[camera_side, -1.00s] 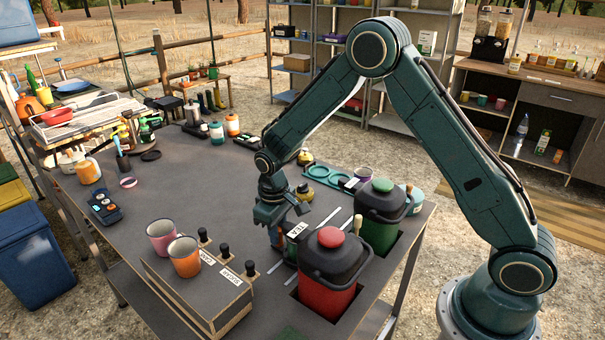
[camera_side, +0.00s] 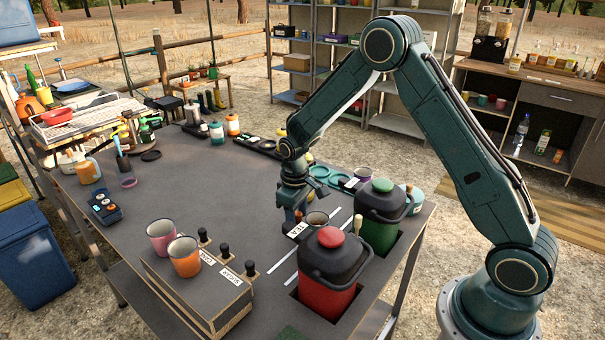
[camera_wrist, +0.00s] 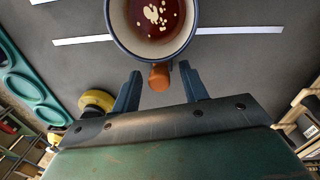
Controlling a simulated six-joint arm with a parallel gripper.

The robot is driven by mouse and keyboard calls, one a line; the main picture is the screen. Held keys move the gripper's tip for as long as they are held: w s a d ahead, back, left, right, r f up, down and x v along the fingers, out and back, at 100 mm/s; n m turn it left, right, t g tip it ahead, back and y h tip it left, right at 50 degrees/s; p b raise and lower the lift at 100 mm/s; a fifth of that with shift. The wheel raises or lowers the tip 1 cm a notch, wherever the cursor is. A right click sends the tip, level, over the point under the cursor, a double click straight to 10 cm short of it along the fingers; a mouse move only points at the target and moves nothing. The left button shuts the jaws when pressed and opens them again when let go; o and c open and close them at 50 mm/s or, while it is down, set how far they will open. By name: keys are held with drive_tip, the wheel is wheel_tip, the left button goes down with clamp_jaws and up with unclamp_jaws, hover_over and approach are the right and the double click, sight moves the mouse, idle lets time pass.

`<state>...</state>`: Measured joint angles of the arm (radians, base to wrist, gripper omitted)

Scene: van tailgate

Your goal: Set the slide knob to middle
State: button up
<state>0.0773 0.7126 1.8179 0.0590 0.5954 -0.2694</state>
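My gripper (camera_wrist: 159,84) is open. Its two blue fingers stand either side of the orange-brown handle of a mug (camera_wrist: 122,30) in the wrist view, with gaps between fingers and handle. The mug holds dark red-brown liquid with pale bits. In the side view my gripper (camera_side: 297,218) is low over the table, beside the mug (camera_side: 317,219). I cannot make out a slide knob for certain. Several black-topped knobs (camera_side: 224,250) stand along a labelled box (camera_side: 205,300), and a small blue-black control box (camera_side: 105,208) lies at the table's left.
A red canister (camera_side: 325,295) and a green canister (camera_side: 383,228) stand just right of the gripper. Pink (camera_side: 160,246) and orange (camera_side: 184,263) mugs stand on the labelled box. A teal tray (camera_side: 322,172) and a yellow round thing (camera_wrist: 97,102) are close by. The table's middle left is clear.

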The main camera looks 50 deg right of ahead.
wheel_tip(320, 180, up, 14)
drive_tip(key=shift+a, duration=0.4)
idle(0.6)
drive_tip(key=shift+s+f, duration=0.1)
